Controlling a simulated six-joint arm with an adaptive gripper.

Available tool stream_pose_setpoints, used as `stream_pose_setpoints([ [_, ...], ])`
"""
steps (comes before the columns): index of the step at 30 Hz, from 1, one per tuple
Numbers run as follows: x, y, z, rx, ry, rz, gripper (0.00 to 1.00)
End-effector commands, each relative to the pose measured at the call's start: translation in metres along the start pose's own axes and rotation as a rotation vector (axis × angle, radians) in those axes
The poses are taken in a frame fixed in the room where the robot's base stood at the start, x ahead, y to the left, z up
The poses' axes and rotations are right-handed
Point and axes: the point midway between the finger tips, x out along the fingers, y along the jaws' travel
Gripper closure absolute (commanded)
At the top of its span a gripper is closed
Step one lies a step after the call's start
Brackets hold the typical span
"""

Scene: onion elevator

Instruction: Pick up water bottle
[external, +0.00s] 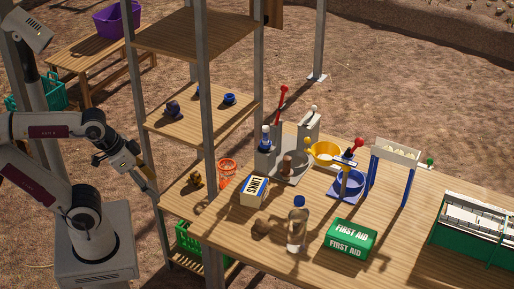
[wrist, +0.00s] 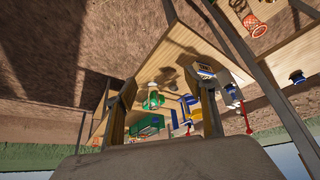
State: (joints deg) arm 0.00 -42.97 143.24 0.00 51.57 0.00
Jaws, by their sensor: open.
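The water bottle (external: 297,228) is clear with a blue cap. It stands upright near the front edge of the wooden table (external: 262,255), left of the green first aid box (external: 350,239). My gripper (external: 150,187) is left of the shelf posts, well apart from the bottle. In the wrist view my gripper (wrist: 165,92) is open, with its two fingers spread and nothing held between them. The tabletop shows tilted and small beyond the fingers there. I cannot clearly pick out the bottle in that view.
A links box (external: 254,191) and a brown round item (external: 261,228) lie left of the bottle. Tall posts and shelves (external: 195,120) stand between my arm and the table. A green rack (external: 475,225) is at right.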

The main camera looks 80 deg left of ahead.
Motion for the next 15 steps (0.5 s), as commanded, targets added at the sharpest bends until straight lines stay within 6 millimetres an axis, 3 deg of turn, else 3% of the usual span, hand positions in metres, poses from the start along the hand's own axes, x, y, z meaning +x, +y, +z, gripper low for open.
stream_pose_setpoints([
  [15, 0.0020, 0.0008, -0.0037, 0.001, 0.005, 0.002, 0.36],
])
